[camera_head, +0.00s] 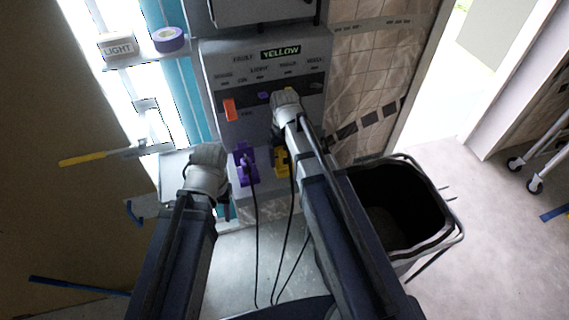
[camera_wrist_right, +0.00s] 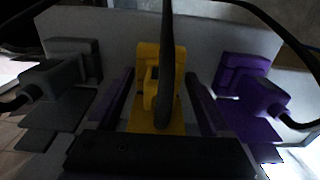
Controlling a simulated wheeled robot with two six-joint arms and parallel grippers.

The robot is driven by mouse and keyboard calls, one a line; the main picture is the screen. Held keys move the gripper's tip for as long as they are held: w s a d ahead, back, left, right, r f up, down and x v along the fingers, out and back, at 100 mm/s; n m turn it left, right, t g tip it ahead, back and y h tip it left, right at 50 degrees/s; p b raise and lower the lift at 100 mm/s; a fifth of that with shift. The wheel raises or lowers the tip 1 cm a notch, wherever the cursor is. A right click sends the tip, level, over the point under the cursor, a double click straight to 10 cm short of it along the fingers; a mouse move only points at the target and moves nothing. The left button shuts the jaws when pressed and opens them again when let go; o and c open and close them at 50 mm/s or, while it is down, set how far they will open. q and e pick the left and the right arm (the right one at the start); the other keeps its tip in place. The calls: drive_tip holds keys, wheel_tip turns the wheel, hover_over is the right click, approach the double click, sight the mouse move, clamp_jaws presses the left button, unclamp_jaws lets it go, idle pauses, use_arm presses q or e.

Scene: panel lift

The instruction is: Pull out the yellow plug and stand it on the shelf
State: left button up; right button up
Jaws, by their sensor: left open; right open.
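The yellow plug (camera_head: 281,163) sits at the lower front of the grey panel, partly covered by my right arm. In the right wrist view the yellow plug (camera_wrist_right: 152,95) stands in the middle, with a dark cable crossing it. My right gripper (camera_wrist_right: 160,78) is open, one finger on either side of the yellow plug, with gaps showing. In the head view its fingers are hidden behind the wrist. My left gripper (camera_head: 222,205) is open and empty, low and left of the panel. A shelf (camera_head: 130,63) is at the upper left.
A purple plug (camera_head: 245,165) and a grey plug (camera_wrist_right: 70,65) flank the yellow one. A LIGHT box (camera_head: 117,45) and purple tape roll (camera_head: 169,39) occupy the shelf. The panel display (camera_head: 281,52) reads YELLOW. Cables hang below; a dark bin (camera_head: 440,238) stands right.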

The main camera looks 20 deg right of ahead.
idle(0.7)
clamp_jaws()
idle(0.5)
drive_tip(key=shift+r, duration=0.1)
drive_tip(key=shift+r+p, duration=2.95)
drive_tip(key=shift+p, duration=0.1)
